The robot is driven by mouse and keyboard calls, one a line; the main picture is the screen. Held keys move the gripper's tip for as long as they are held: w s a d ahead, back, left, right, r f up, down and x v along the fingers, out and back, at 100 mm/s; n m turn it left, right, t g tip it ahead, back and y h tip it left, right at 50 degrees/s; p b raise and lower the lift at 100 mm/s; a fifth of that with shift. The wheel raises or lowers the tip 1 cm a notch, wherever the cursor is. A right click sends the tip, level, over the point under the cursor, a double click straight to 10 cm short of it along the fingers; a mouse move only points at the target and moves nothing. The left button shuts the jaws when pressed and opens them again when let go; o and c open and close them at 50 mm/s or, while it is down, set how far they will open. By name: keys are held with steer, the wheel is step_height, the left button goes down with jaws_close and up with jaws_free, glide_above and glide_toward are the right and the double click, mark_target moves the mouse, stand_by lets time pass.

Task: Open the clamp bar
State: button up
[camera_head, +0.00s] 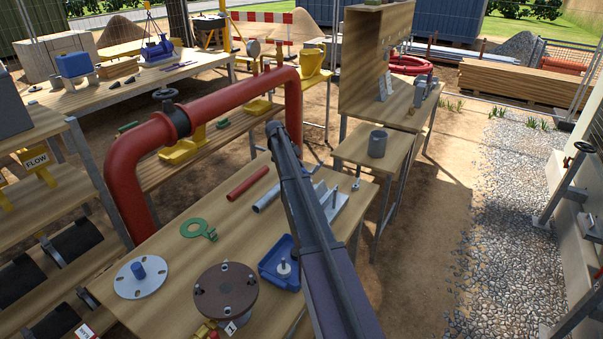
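I cannot identify a clamp bar with certainty. A grey metal fixture (331,200) with an upright stud lies on the near wooden table, just right of my arm and partly hidden by it. My dark arm reaches from the bottom edge up across this table to a rounded end near the red pipe. No gripper fingers show, so I cannot tell where my gripper is relative to the fixture.
The near table (196,238) holds a brown flange (226,293), a pale flange (140,277), a blue tray (279,270), a green ring (194,228) and a red rod (247,183). A thick red pipe (222,108) arches behind. Gravel (497,235) lies at right.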

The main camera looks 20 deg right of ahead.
steer(key=shift+o, duration=1)
